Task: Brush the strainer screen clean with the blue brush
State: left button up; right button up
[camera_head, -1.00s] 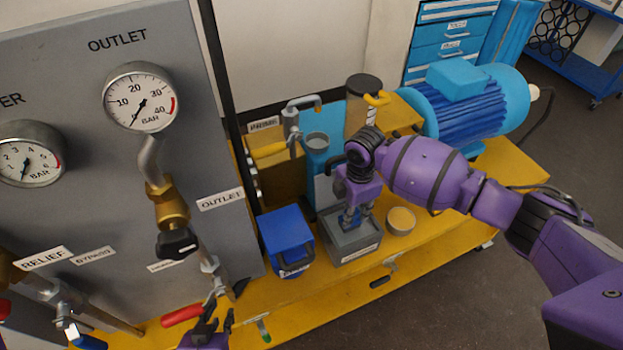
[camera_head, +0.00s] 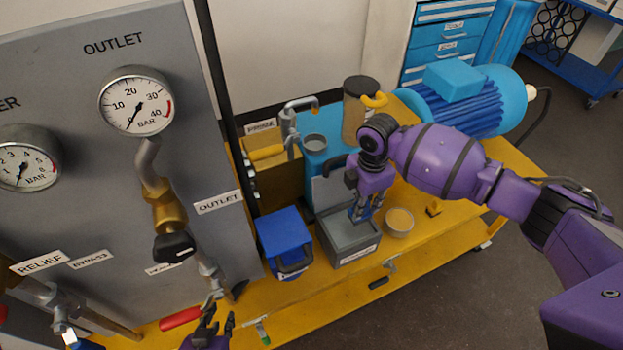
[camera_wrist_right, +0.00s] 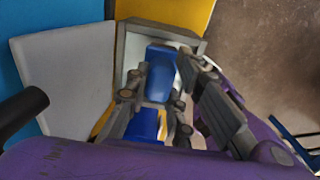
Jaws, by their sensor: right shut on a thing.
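My right gripper (camera_head: 364,212) points down over the open grey box (camera_head: 347,248), near its right back corner. It is shut on a blue piece that looks like the blue brush (camera_wrist_right: 160,75); this shows between the fingers in the right wrist view. The brush's lower end is hidden, so I cannot tell whether it touches anything. I cannot surely identify the strainer screen; a tan cylinder with a dark top (camera_head: 355,118) stands behind, and a round tan-topped dish (camera_head: 399,221) sits right of the box. My left gripper (camera_head: 219,322) is low at the front, empty, with fingers apart.
A blue bin (camera_head: 284,240) stands left of the grey box. The box's raised lid (camera_head: 328,188) is behind it. A blue motor (camera_head: 462,100) is at the back right. The yellow bench's (camera_head: 440,232) right front is mostly clear. Pipework and gauges fill the left.

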jog(key=shift+r, duration=3)
